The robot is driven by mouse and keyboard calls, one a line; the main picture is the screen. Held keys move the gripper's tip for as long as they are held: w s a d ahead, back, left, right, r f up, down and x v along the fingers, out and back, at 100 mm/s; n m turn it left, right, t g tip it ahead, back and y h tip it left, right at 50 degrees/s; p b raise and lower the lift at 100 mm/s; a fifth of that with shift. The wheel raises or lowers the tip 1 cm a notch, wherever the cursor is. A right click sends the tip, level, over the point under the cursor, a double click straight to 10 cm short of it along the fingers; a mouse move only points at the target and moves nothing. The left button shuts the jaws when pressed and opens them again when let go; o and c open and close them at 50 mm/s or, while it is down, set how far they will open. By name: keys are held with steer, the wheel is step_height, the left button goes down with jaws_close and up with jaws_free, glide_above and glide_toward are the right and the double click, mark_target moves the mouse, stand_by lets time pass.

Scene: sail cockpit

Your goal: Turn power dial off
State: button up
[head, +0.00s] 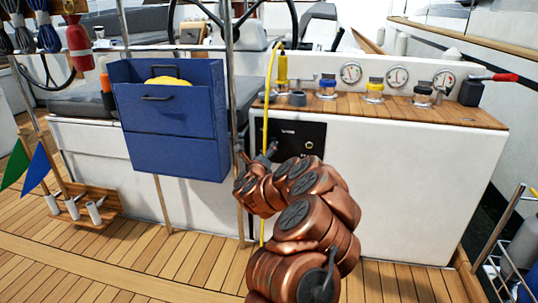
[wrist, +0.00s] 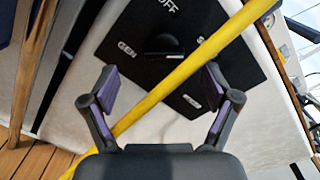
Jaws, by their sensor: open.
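The power dial (wrist: 165,44) is a dark knob on a black panel (wrist: 122,32), ahead of my fingers in the wrist view. "OFF" is printed above it, "GEN" at left, a partly covered label at right, and an unreadable one below. I cannot tell where the knob points. In the head view the black panel (head: 310,130) is set in the white cabinet front, partly hidden by my arm. My gripper (wrist: 163,88) is open, its fingertips short of the dial; it also shows in the head view (head: 258,150). Nothing is held.
A steel post (head: 229,60) and a blue box (head: 175,150) stand just left.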

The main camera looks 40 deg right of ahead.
steer(key=x, duration=0.2)
steer(key=b+x, duration=0.1)
steer(key=x, duration=0.2)
steer(key=s+b+x, duration=0.1)
steer(key=x, duration=0.2)
steer(key=shift+d+f, duration=0.3)
steer(key=shift+d, duration=0.05)
steer(key=shift+w, duration=0.1)
steer(key=shift+c, duration=0.4)
steer(key=c, duration=1.1)
steer(key=shift+o, duration=0.2)
